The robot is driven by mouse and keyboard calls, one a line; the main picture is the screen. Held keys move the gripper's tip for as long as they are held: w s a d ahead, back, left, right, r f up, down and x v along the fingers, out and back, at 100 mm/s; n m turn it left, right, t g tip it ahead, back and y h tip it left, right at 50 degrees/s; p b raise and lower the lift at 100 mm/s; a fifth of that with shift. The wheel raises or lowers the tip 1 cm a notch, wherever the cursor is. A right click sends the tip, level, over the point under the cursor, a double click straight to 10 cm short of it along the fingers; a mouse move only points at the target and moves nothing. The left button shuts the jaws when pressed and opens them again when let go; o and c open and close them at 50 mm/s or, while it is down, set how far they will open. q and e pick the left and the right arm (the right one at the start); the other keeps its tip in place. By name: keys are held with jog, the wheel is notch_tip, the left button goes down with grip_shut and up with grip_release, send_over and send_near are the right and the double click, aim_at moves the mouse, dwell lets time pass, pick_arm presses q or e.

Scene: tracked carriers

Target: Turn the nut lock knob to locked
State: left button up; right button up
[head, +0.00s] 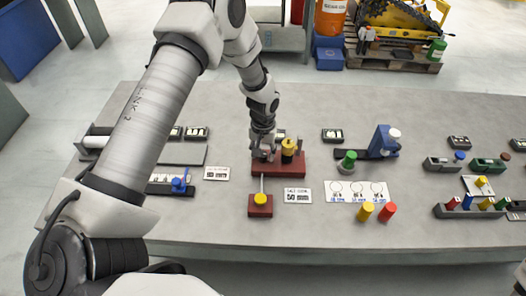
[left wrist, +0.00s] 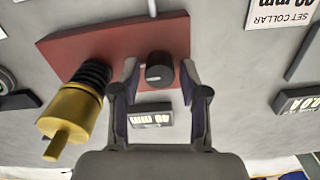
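A dark red base block (head: 296,168) sits on the grey table; it also shows in the left wrist view (left wrist: 75,48). A yellow-topped cylinder with a black ribbed collar (head: 289,147) stands on it, at the left in the wrist view (left wrist: 70,112). A short black knob (left wrist: 160,72), which looks like the nut lock knob, sits on the same block. My left gripper (head: 263,154) is over the block, pointing down. In the wrist view its open fingers (left wrist: 158,80) stand either side of the knob, with small gaps showing. The gripper hides the knob in the head view.
A small red block with a yellow knob and upright rod (head: 261,204) stands just in front, beside a label card (head: 297,196). A blue device (head: 383,142) and a green-topped part (head: 348,160) stand to the right. Table (head: 330,225) is bare along the front edge.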

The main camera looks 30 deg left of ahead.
aim_at(263, 153)
pick_arm(q)
notch_tip(263, 153, up, 12)
dwell(0.6)
jog(key=shift+w, duration=0.1)
